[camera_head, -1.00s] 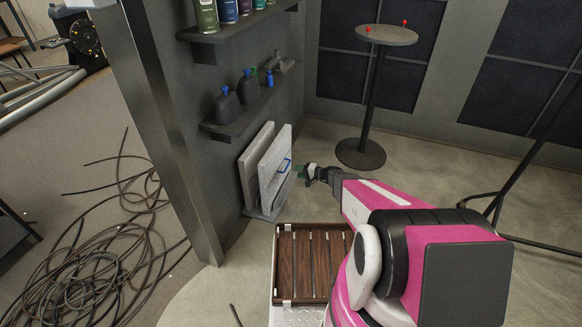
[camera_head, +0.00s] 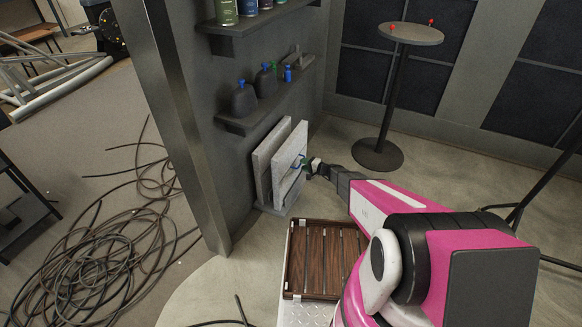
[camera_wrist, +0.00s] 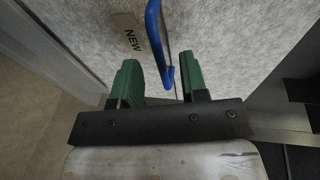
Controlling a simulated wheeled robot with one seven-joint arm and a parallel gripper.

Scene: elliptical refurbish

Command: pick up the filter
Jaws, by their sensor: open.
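The filter (camera_head: 287,158) is a flat grey speckled panel, standing nearly upright at the foot of the wall with a blue handle (camera_head: 297,163) on its face. In the wrist view the filter (camera_wrist: 225,30) fills the background and bears a "NEW" label (camera_wrist: 131,40). My gripper (camera_head: 308,168) is at the panel's face. In the wrist view my gripper (camera_wrist: 162,82) is open, with green fingers apart. The lower end of the blue handle (camera_wrist: 156,35) shows between the fingers; I cannot tell whether they touch it.
A second grey panel (camera_head: 263,171) stands just behind the filter. Shelves with bottles (camera_head: 243,99) are on the wall above. A wooden slatted tray (camera_head: 290,262) is in front, near my arm. A round table (camera_head: 411,34) stands back right; cables (camera_head: 95,262) lie left.

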